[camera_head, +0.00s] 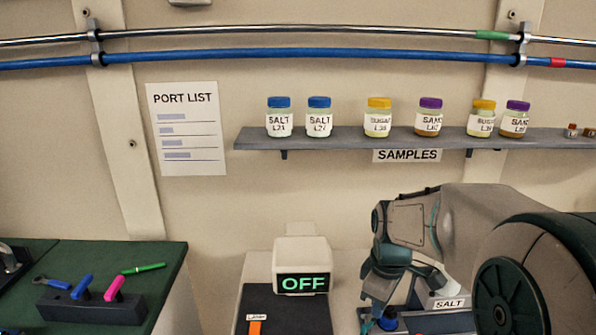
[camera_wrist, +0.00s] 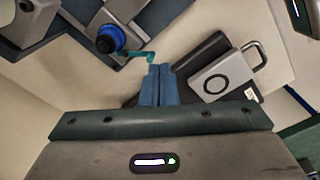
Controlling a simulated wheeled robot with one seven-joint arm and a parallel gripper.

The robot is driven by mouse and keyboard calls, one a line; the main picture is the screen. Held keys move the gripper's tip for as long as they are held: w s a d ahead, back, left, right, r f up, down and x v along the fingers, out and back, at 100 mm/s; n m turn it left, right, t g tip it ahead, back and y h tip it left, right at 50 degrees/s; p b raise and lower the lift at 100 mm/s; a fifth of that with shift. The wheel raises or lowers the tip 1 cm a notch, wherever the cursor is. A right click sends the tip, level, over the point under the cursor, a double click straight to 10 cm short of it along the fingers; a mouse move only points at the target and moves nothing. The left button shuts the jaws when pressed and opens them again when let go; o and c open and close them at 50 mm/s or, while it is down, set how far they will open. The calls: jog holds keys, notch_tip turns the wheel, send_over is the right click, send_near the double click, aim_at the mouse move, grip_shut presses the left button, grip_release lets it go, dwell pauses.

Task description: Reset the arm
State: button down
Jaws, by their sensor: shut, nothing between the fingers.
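My gripper (camera_wrist: 157,70) shows in the wrist view with its two blue fingers side by side and touching, with nothing between them. In the head view my grey arm comes in from the right and bends down toward the bench at the lower middle. Its fingertips cannot be made out clearly there. In the wrist view a blue and black round cap or knob (camera_wrist: 110,39) lies just beyond and left of the fingertips. A teal bent piece (camera_wrist: 142,55) lies close in front of them; I cannot tell whether they touch.
A box reading OFF (camera_head: 302,260) stands left of my arm. A grey padlock-like block (camera_wrist: 222,78) lies right of the fingers. A shelf (camera_head: 350,138) holds several labelled jars. A green bench (camera_head: 60,258) at left carries a dark block (camera_head: 92,307) with coloured handles.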

jog(key=s+a+r+m+t, duration=0.1)
jog(key=s+m, duration=0.4)
jog(key=s, duration=0.1)
jog(key=s+a+r+m+t, duration=0.1)
jog(key=s+a+m, duration=0.1)
jog(key=s+m, duration=0.3)
jog(key=shift+s+r+t, duration=0.3)
jog(key=shift+s+r, duration=0.1)
jog(key=shift+s, duration=0.75)
jog(key=shift+w+r, duration=0.1)
jog(key=shift+w, duration=0.05)
jog(key=w+f+n+g+p, duration=0.35)
jog(key=w+n+p, duration=0.35)
jog(key=w, duration=1.1)
notch_tip(320, 180, down, 7)
jog(key=m+b, duration=0.1)
jog(key=b, duration=0.2)
jog(key=shift+d, duration=0.25)
jog(key=shift+s+t+b, duration=0.1)
jog(key=shift+t+b, duration=0.15)
jog(key=shift+b, duration=0.1)
